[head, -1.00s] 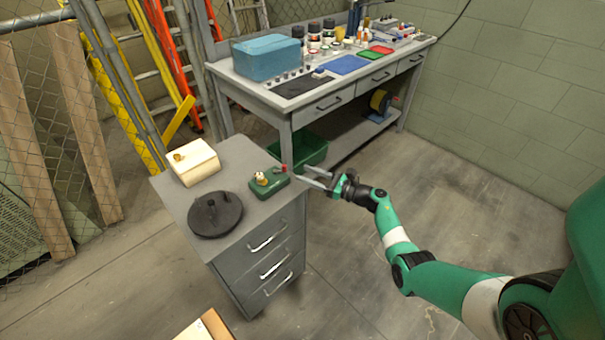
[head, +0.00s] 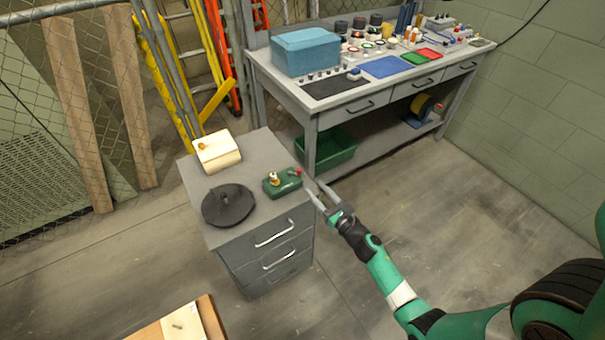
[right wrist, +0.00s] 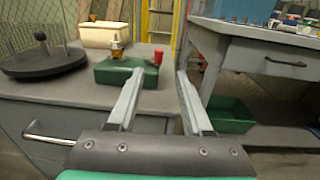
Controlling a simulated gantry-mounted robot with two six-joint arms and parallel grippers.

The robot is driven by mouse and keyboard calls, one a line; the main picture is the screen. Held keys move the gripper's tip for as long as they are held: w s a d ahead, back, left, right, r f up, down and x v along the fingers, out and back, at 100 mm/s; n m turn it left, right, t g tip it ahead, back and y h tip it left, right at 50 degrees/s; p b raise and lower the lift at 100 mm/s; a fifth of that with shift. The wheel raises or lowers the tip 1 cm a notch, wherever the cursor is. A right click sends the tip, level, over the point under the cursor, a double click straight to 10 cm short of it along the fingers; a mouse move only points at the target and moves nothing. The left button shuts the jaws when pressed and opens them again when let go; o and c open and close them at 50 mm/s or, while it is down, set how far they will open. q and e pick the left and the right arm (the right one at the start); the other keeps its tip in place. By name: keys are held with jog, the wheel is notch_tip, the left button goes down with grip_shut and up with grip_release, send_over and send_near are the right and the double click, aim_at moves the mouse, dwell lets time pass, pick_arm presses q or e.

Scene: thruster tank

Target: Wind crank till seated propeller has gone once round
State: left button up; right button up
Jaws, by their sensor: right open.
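A small green box (head: 283,184) stands on the grey drawer cabinet (head: 262,152), near its right edge. On it are a small brass-coloured part (head: 273,177), perhaps the propeller, and a red knob (head: 298,170) at its right end, which looks like the crank handle. In the right wrist view the brass part (right wrist: 117,46) stands upright and the red knob (right wrist: 158,57) shows between and beyond my fingertips. My right gripper (head: 318,190) is open and empty, just off the cabinet's right edge, apart from the knob. My left gripper is not in view.
A black disc with a stub (head: 229,205) and a cream box (head: 217,150) share the cabinet top. A workbench (head: 345,97) with a blue case (head: 306,52) stands behind; a green bin (head: 333,150) is under it. Floor to the right is clear.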

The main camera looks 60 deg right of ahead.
aim_at(300, 173)
jog(key=b+x, duration=0.2)
jog(key=x, duration=0.7)
jog(key=shift+a, duration=0.1)
jog(key=shift+c, duration=0.2)
grip_shut()
